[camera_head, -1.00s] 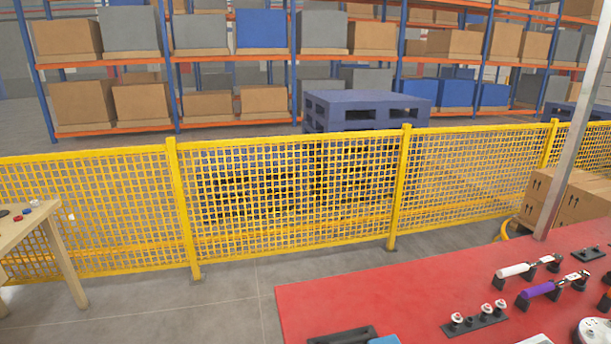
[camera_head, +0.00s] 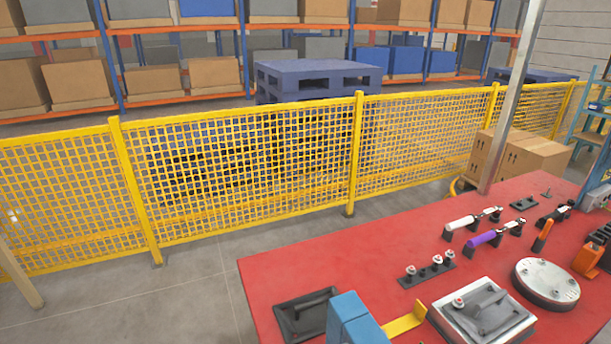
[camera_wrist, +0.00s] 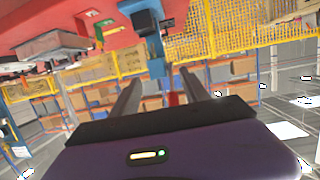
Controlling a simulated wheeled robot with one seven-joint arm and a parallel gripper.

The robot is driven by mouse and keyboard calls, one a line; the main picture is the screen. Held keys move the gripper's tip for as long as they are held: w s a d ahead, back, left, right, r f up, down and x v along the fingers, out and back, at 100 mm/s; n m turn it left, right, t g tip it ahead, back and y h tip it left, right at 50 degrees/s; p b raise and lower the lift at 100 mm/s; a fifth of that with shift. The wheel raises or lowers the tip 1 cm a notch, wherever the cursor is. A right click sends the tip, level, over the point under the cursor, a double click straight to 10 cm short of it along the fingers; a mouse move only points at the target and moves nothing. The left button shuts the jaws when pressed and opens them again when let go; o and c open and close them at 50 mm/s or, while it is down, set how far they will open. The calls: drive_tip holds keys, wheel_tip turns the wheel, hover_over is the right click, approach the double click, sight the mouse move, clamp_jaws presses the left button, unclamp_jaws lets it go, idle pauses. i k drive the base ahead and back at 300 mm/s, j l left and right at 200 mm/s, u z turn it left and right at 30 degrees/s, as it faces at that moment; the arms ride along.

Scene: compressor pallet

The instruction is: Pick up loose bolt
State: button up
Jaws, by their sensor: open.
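A black strip (camera_head: 428,272) with several small silver-and-red bolts stands on the red table (camera_head: 345,250) in the head view. Another bolt-like piece with a reddish top (camera_head: 459,301) sits on a grey metal plate (camera_head: 485,318) nearer the front. I cannot tell which of these is the loose bolt. My gripper (camera_wrist: 160,78) shows in the wrist view with two dark fingers apart and nothing between them. It is not seen in the head view. No bolt can be made out in the wrist view.
The table also holds a black tray (camera_head: 306,313), a blue block (camera_head: 354,318) with a yellow tab, white and purple handled tools (camera_head: 482,238), a round metal flange (camera_head: 546,282) and an orange piece (camera_head: 588,259). A metal post (camera_head: 513,95) rises behind it. A yellow fence (camera_head: 250,170) runs behind.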

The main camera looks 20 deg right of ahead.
sight(438, 258)
drive_tip(key=i+l+z, duration=0.15)
drive_tip(key=l, duration=0.2)
drive_tip(key=i+l+z, duration=0.15)
drive_tip(key=l, duration=0.25)
drive_tip(key=i+l+z, duration=0.15)
drive_tip(key=i+l, duration=0.05)
drive_tip(key=l, duration=0.1)
